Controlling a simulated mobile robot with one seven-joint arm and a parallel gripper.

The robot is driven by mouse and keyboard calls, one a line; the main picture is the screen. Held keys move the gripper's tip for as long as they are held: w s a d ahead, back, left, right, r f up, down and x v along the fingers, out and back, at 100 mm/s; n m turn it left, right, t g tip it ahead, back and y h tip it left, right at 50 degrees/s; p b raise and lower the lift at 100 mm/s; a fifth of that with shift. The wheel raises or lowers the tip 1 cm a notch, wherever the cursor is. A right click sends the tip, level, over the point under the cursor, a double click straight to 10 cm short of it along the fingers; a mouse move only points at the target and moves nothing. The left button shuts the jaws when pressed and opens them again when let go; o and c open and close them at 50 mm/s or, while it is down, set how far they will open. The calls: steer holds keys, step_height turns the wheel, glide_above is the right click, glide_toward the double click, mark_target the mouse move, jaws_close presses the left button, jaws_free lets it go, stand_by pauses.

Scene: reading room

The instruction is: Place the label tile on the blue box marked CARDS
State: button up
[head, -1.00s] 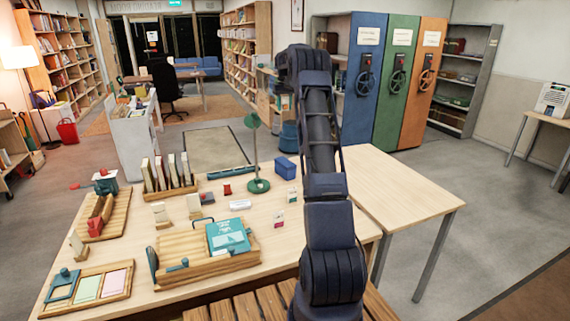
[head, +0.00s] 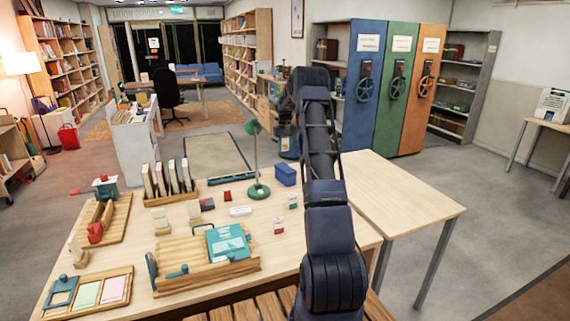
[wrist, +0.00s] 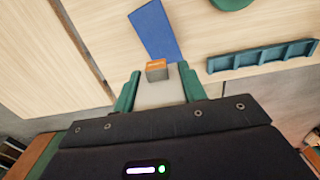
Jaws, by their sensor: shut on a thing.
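The blue box (head: 286,174) stands on the table right of the green lamp. In the wrist view its blue surface (wrist: 157,32) lies just beyond my fingertips. No CARDS marking is readable.
The green lamp (head: 258,190) stands close left of the box. A long teal tray (head: 231,178) lies behind the lamp. The right table (head: 395,200) is bare.

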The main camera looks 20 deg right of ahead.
mark_target(285, 167)
step_height(285, 167, down, 10)
steer(key=shift+r, duration=0.1)
stand_by(0.4)
steer(key=o, duration=1)
